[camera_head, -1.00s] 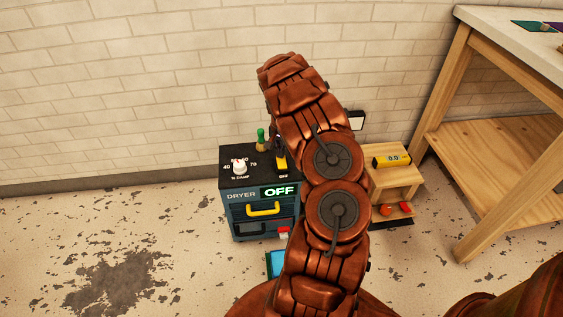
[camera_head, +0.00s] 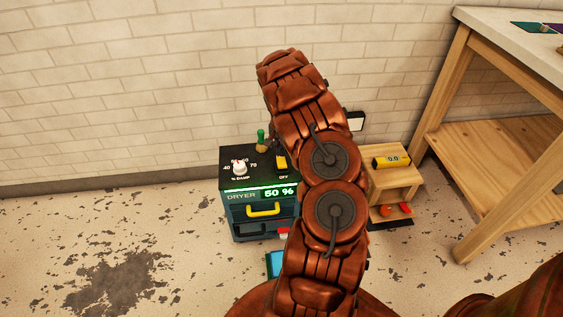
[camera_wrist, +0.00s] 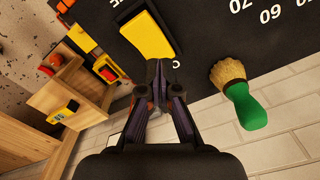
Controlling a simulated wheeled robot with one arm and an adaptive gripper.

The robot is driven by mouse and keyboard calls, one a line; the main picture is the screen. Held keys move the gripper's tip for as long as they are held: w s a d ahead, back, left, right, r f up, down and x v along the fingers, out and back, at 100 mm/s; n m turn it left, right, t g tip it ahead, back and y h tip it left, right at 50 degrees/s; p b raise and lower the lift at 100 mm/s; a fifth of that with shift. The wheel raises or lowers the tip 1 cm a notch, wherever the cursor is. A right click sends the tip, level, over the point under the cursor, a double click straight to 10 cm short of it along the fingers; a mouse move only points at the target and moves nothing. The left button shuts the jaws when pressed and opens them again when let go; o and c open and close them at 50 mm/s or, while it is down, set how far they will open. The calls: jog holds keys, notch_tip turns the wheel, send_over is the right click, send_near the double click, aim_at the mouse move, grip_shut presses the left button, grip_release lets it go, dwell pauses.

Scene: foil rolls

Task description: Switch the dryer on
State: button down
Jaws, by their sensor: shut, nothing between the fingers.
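The dryer (camera_head: 231,210) is a dark blue-green box with a black top, standing on the floor by the wall. Its display (camera_head: 279,193) reads "50 %" and a green strip glows along the front top edge. A yellow switch (camera_head: 281,163) sits on the top, partly hidden by my arm, with "OFF" printed near it. In the wrist view the yellow switch (camera_wrist: 148,42) lies right by my fingertips; I cannot tell if they touch. My gripper (camera_wrist: 163,66) is shut and empty. A white knob (camera_head: 240,168) marked "% DAMP" is on the top's left.
A brush with a green handle (camera_wrist: 246,106) stands at the back of the dryer top, close to my gripper. A wooden table (camera_head: 465,50) stands further right.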

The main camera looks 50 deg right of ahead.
aim_at(280, 159)
jog(key=shift+r+p, duration=0.45)
jog(key=shift+r, duration=1.95)
jog(key=shift+a+r, duration=0.2)
jog(key=shift+r, duration=0.05)
jog(key=s+a+r+n+g, duration=0.1)
jog(key=s+a+r+n, duration=0.25)
jog(key=a+r, duration=0.6)
jog(key=s+a+r+n, duration=0.2)
jog(key=s+a+r, duration=0.2)
jog(key=a+r, duration=0.55)
jog(key=s+a+n+g, duration=0.1)
jog(key=s+a+n, duration=0.7)
jog(key=s+a, duration=1.3)
notch_tip(280, 159, up, 24)
jog(key=s+p, duration=0.1)
jog(key=p, duration=2.1)
jog(key=shift+s+a+r+p, duration=0.2)
jog(key=shift+a+r+p, duration=0.1)
jog(key=shift+a, duration=0.1)
